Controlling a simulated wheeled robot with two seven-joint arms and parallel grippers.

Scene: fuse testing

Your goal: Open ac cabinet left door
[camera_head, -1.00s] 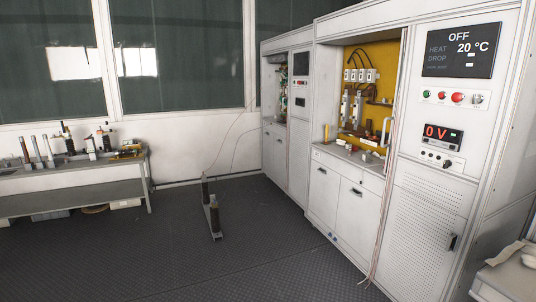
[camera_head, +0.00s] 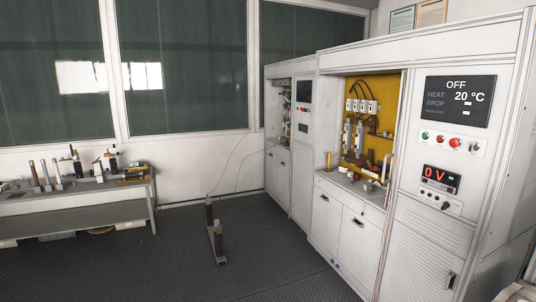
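A large white cabinet (camera_head: 410,35) stands on the right. Its lower left door (camera_head: 325,222) and lower right door (camera_head: 356,250) look shut, each with a dark handle near its top. A second white cabinet (camera_head: 303,160) stands farther back to its left, with small lower doors (camera_head: 278,170) that also look shut. I cannot tell from a label which one is the AC cabinet. Neither of my grippers is in view.
The floor before the cabinet doors looks clear.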

